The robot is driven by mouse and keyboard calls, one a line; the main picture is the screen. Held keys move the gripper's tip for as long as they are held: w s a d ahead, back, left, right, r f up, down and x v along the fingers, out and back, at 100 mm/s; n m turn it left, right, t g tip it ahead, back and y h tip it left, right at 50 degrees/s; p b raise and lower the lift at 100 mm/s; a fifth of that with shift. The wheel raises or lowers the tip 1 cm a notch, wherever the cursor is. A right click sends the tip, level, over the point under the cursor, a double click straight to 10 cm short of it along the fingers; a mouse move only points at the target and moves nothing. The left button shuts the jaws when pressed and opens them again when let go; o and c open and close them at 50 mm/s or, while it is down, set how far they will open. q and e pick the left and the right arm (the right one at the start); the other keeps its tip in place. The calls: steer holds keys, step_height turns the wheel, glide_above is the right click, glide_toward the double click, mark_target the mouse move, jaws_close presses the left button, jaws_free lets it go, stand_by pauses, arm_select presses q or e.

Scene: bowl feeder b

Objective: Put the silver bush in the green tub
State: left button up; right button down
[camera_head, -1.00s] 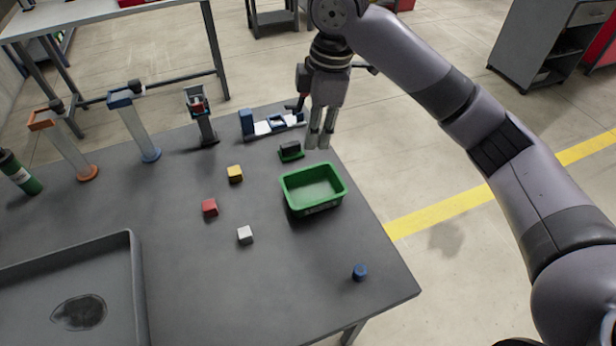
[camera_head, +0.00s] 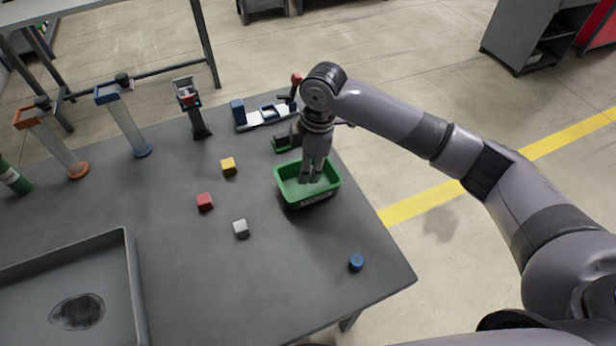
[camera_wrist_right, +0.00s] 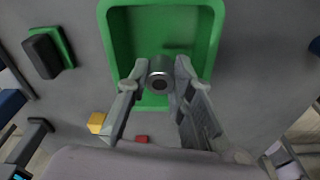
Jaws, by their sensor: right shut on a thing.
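The green tub (camera_head: 308,199) stands on the table near its right edge. It also shows in the right wrist view (camera_wrist_right: 215,35). My right gripper (camera_head: 311,180) points down into the tub's opening. In the right wrist view my right gripper (camera_wrist_right: 160,88) is shut on the silver bush (camera_wrist_right: 160,68), a short grey cylinder with a dark hole. The bush is over the tub's floor; I cannot tell whether it touches the floor. In the head view the bush is hidden by the fingers. My left gripper is not in view.
A yellow block (camera_head: 228,166), a red block (camera_head: 205,201), a light grey block (camera_head: 241,228) and a blue cylinder (camera_head: 356,262) lie on the table. A large grey tray (camera_head: 128,262) is at the left. Feeder tubes and a fixture (camera_head: 265,115) stand at the back.

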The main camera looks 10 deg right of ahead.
step_height(320, 180, down, 4)
steer(key=shift+r, duration=0.1)
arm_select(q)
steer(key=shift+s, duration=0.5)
arm_select(e)
steer(key=c, duration=1.7)
jaws_free()
steer(key=shift+f, duration=0.2)
steer(key=shift+r, duration=0.1)
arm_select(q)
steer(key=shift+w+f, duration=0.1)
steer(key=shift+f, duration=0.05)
arm_select(e)
steer(key=r, duration=0.4)
steer(key=d+r, duration=0.1)
steer(key=r, duration=0.7)
steer(key=shift+s+d, duration=0.1)
steer(key=shift+d, duration=0.1)
